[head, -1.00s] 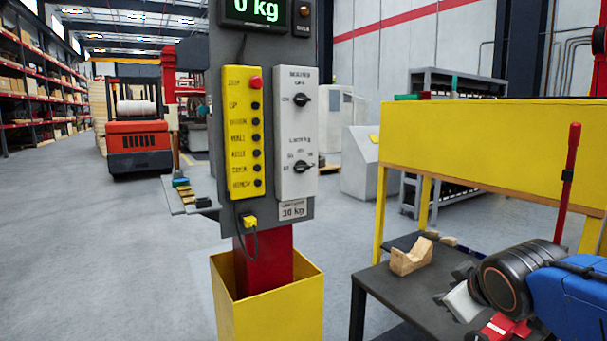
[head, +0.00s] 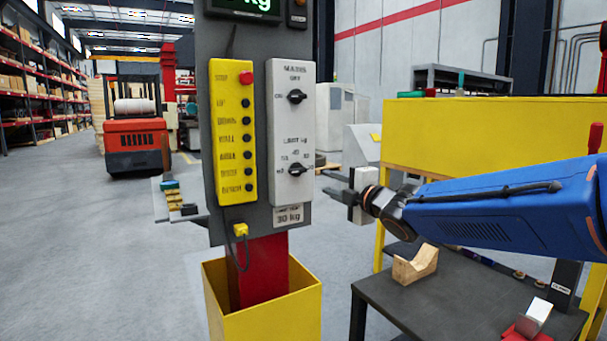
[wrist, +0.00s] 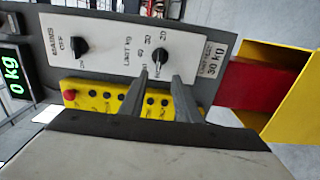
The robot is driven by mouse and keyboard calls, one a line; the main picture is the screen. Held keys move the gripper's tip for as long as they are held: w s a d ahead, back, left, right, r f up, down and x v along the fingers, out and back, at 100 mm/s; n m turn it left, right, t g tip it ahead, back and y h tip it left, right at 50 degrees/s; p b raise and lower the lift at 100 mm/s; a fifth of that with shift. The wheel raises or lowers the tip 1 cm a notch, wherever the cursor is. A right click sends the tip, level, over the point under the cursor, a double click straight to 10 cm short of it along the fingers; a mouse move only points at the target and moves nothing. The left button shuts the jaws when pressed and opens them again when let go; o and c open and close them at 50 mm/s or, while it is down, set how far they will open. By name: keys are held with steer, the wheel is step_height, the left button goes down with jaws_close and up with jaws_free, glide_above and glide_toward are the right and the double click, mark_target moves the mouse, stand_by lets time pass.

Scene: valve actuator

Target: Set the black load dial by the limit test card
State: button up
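The black load dial (head: 296,170) is the lower knob on the white panel, under a limit label with numbers around it. In the wrist view the dial (wrist: 158,62) shows just beyond and between my fingertips. The limit test card (head: 288,215) below it reads 30 kg; it also shows in the wrist view (wrist: 216,62). My gripper (head: 322,182) is to the right of the panel, its two fingers apart and empty, pointing toward the dial. In the wrist view my gripper (wrist: 160,77) is open. I cannot read the dial's setting surely.
The mains knob (head: 297,97) is above on the same panel. A yellow button box (head: 233,130) with a red stop button stands left of it. The display (wrist: 12,76) reads 0 kg. A dark table (head: 440,300) with a wooden cradle (head: 415,264) is below my arm.

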mark_target(301, 171)
steer(key=x, duration=1.5)
jaws_close()
